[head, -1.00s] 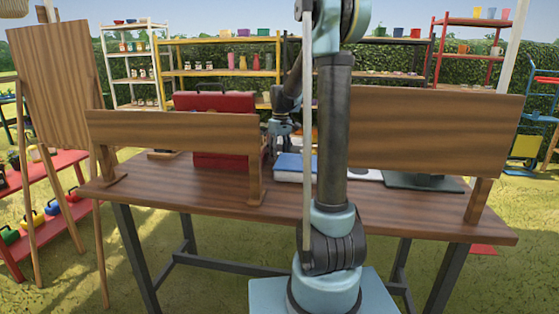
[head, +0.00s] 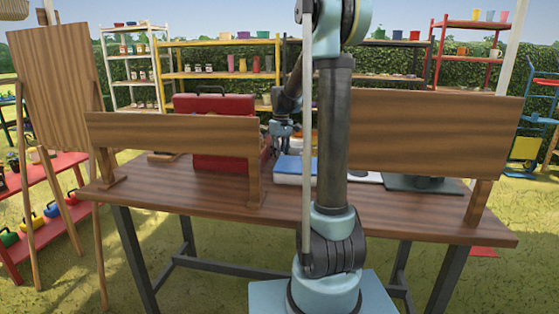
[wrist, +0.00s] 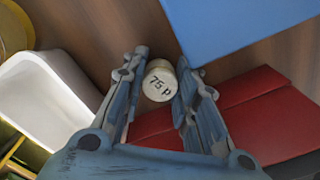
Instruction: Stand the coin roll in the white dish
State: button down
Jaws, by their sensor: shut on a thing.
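The coin roll (wrist: 159,82) is a pale cylinder with "75 p" written on its round end, which faces the wrist camera. My gripper (wrist: 162,62) has one finger on each side of it and is shut on it. In the head view my gripper (head: 282,130) is behind the table's front boards, beside the red case. The white dish (wrist: 48,98) is left of the gripper in the wrist view, with its pale inside showing, apart from the roll. I cannot make out the dish or the roll in the head view.
The red case (head: 225,120) stands left of the gripper; red surfaces (wrist: 250,115) also fill the wrist view's lower right. A blue-topped block (head: 294,168) lies right of the case. Wooden boards (head: 175,134) and (head: 430,132) stand along the table front.

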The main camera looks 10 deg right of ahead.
jog(key=r, duration=0.6)
jog(key=shift+s+d+r, duration=0.15)
jog(key=shift+d, duration=0.25)
jog(key=s+d, duration=0.3)
jog(key=d, duration=0.6)
jog(key=s+d, duration=0.2)
jog(key=d, duration=0.6)
jog(key=w+a+r+n+h, duration=0.1)
jog(key=w+a+r+n, duration=0.1)
jog(key=w+a+n, duration=0.35)
jog(key=w+a+r+n, duration=0.1)
jog(key=w+a+n, duration=0.2)
jog(key=w+a, duration=0.6)
jog(key=shift+w+d+f, duration=0.35)
jog(key=shift+d+f, duration=0.05)
jog(key=shift+f, duration=1.2)
jog(key=shift+w+d+f, duration=0.35)
jog(key=shift+d+f, duration=0.05)
jog(key=shift+f, duration=1.15)
jog(key=shift+w+d+f, duration=0.35)
jog(key=shift+d+f, duration=0.05)
jog(key=shift+f, duration=1.2)
jog(key=shift+f, duration=0.15)
jog(key=c, duration=1.5)
grip_release()
jog(key=shift+c, duration=0.2)
notch_tip(320, 180, up, 12)
jog(key=a, duration=0.1)
jog(key=shift+w+a, duration=0.15)
